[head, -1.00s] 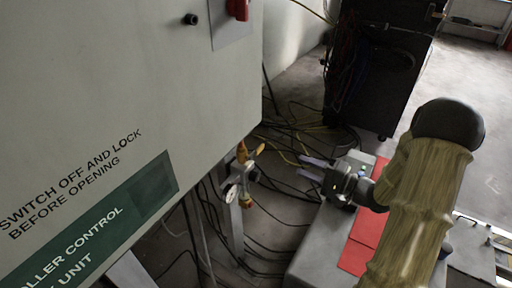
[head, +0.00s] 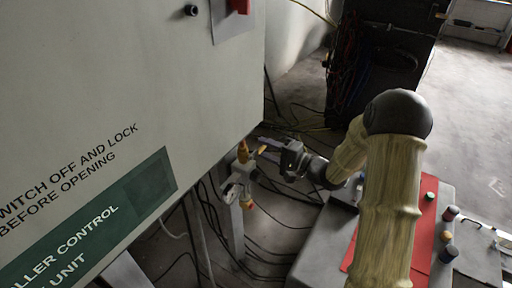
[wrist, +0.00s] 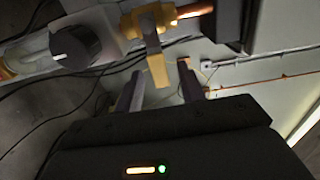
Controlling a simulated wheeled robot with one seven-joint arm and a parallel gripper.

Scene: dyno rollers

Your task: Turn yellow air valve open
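The yellow air valve handle (wrist: 156,58) hangs from a brass-coloured fitting (wrist: 198,9) in the wrist view. In the head view the handle (head: 262,149) shows small, beside the lower right corner of the grey cabinet. My gripper (wrist: 162,82) is open, with one finger on each side of the handle's free end in the wrist picture. In the head view my gripper (head: 272,149) comes in from the right, close to the handle. I cannot tell whether either finger touches it or how deep the handle lies between them.
A regulator with a dark knob (wrist: 76,46) sits left of the valve. The grey control cabinet (head: 120,80) fills the left of the head view. Loose cables lie on the floor below. A dark rack (head: 385,65) stands behind, and a red-topped grey unit (head: 425,235) is at right.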

